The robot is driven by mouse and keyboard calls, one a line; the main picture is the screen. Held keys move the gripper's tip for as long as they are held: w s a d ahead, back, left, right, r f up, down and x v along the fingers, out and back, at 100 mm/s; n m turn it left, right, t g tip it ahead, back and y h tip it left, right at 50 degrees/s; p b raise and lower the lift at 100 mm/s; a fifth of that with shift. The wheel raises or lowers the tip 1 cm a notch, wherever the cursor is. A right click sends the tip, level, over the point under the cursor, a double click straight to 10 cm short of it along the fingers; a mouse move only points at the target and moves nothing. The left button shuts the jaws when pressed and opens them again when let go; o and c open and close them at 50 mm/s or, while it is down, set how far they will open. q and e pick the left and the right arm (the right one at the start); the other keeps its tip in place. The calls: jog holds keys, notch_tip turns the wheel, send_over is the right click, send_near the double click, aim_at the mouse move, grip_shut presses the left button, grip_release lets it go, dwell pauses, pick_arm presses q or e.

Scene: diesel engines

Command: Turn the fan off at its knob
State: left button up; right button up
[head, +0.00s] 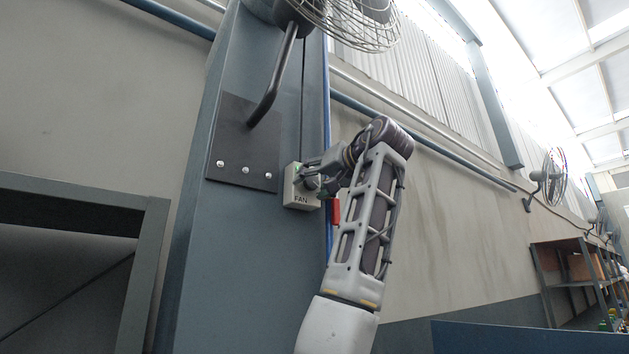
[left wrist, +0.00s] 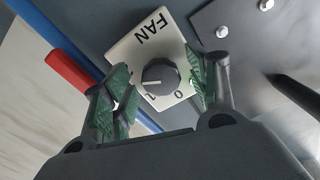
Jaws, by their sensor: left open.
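The fan's control box (head: 301,199) is a pale plate marked FAN on the blue-grey column. Its dark round knob (left wrist: 160,77) shows clearly in the left wrist view, with a white pointer line directed left in the picture and the marks 1 and 0 below. My left gripper (head: 312,176) is at the box in the head view, covering part of it. In the left wrist view its open green-padded fingers (left wrist: 162,80) stand on either side of the knob, with gaps showing. The fan (head: 345,20) is above, cut off by the picture's top edge. My right gripper is out of view.
A dark bracket plate (head: 243,150) with bolts and a bent arm is left of the box. A blue pipe with a red part (head: 335,211) runs just right of it. A metal frame (head: 150,235) stands at the lower left.

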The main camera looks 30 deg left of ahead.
pick_arm(q)
jog(key=c, duration=1)
jog(key=shift+n, duration=0.5)
jog(key=n, duration=1.6)
jog(key=shift+w, duration=0.1)
jog(key=n, duration=0.6)
jog(key=shift+n, duration=0.4)
